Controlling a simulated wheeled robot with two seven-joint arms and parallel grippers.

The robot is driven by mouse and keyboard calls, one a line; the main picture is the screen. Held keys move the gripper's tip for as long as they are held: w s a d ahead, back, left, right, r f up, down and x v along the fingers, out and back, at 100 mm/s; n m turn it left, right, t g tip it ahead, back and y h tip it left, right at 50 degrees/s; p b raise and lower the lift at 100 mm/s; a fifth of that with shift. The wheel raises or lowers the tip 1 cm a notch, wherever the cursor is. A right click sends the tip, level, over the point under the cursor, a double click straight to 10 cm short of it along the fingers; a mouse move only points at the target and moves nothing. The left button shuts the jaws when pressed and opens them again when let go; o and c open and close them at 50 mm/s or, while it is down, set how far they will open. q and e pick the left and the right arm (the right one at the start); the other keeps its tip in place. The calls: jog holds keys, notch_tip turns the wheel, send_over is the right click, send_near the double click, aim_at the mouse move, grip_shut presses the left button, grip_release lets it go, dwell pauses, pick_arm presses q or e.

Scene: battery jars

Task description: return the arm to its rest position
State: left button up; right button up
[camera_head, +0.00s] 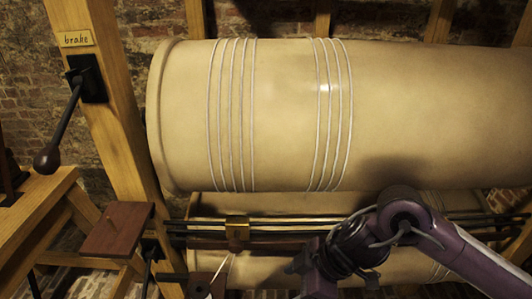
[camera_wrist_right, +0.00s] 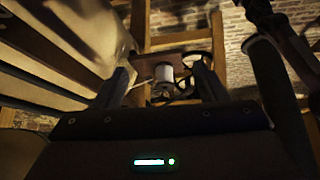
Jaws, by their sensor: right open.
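My right arm (camera_head: 405,235), purple and dark grey, comes in from the lower right in the head view, in front of the lower cream cylinder. Its gripper end points left and down there, and its fingertips are hard to make out. In the right wrist view the two dark fingers of my right gripper (camera_wrist_right: 163,80) stand apart. I see nothing held between them. Beyond them a small pale cylinder (camera_wrist_right: 164,75) and a dark wheel show in the background. My left gripper is not in view.
A large cream cylinder (camera_head: 285,115) wound with pale cords fills the middle. Dark rails with a brass block (camera_head: 237,228) run below it. At left are a "brake" label (camera_head: 75,38), a black lever (camera_head: 62,125) and a reddish-brown board (camera_head: 117,230).

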jog(key=w+a+r+m+t+y, duration=0.2)
jog(key=a+r+t+y, duration=0.15)
jog(key=a+t, duration=0.4)
jog(key=d+f+m+h, duration=0.4)
jog(key=d+m+h, duration=0.35)
jog(key=d, duration=0.25)
jog(key=s+d+f+m+g+h, duration=0.2)
jog(key=s+d+f+m+g, duration=0.3)
jog(key=s+d+f, duration=0.45)
jog(key=s+d+f+g+p, duration=0.1)
jog(key=s+f+p, duration=0.1)
jog(key=f, duration=1)
jog(key=s+f+g+p, duration=0.1)
jog(key=s+f+p, duration=0.1)
jog(key=f, duration=1)
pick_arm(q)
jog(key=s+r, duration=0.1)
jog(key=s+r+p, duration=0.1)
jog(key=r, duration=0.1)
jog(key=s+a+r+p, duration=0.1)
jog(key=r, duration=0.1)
pick_arm(e)
jog(key=s+d+f, duration=0.2)
jog(key=s+f, duration=0.5)
jog(key=s, duration=0.2)
jog(key=s+d+f, duration=0.2)
jog(key=s+f, duration=0.6)
jog(key=s, duration=0.2)
jog(key=shift+f+g, duration=0.3)
jog(key=shift+g, duration=0.05)
